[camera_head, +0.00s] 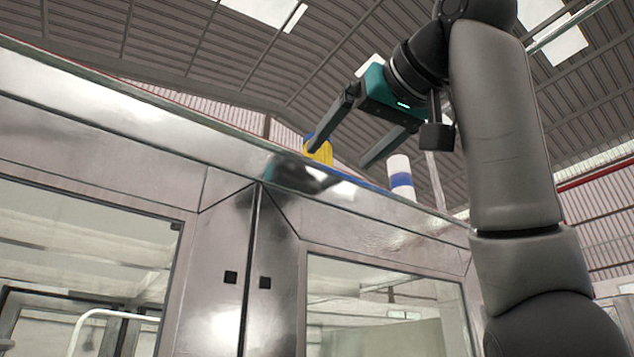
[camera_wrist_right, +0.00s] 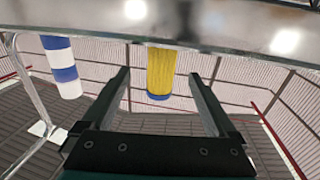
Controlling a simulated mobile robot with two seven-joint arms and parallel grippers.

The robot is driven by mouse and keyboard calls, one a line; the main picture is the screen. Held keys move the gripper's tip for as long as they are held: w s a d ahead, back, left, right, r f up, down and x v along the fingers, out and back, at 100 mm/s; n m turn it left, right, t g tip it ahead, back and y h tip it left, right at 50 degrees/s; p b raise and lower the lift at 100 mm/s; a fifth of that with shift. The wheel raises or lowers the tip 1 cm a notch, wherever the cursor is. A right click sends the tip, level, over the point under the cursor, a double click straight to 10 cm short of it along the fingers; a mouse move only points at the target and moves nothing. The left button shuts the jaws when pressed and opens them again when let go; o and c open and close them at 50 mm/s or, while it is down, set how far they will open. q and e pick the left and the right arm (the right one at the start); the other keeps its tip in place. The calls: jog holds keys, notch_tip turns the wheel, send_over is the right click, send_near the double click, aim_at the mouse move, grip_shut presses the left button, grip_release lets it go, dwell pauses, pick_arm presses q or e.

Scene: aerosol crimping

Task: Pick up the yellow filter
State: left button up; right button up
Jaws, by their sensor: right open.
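The yellow filter (camera_head: 323,153) stands on top of the metal cabinet, near its front edge in the head view, with a blue end. In the right wrist view the yellow filter (camera_wrist_right: 161,72) appears upside down, between the two finger lines. My right gripper (camera_head: 340,154) is open, with its fingers reaching down toward the filter. One fingertip overlaps the filter in the head view; I cannot tell whether they touch. In the right wrist view the right gripper (camera_wrist_right: 159,74) shows a gap on both sides of the filter. My left gripper is not in view.
A white and blue striped cylinder (camera_head: 400,177) stands on the same cabinet, right of the filter; it also shows in the right wrist view (camera_wrist_right: 62,68). The shiny metal cabinet (camera_head: 225,215) with glass doors fills the lower head view. A thin upright pole rises behind.

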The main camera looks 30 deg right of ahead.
aim_at(324, 155)
jog(key=shift+w+d, duration=0.1)
jog(key=shift+w, duration=0.9)
jog(key=shift+w+p, duration=0.5)
jog(key=shift+w, duration=0.1)
jog(key=w+p, duration=0.1)
jog(key=w, duration=0.3)
jog(key=shift+w+p, duration=0.1)
jog(key=shift+p, duration=0.25)
grip_shut()
jog(key=shift+r, duration=0.1)
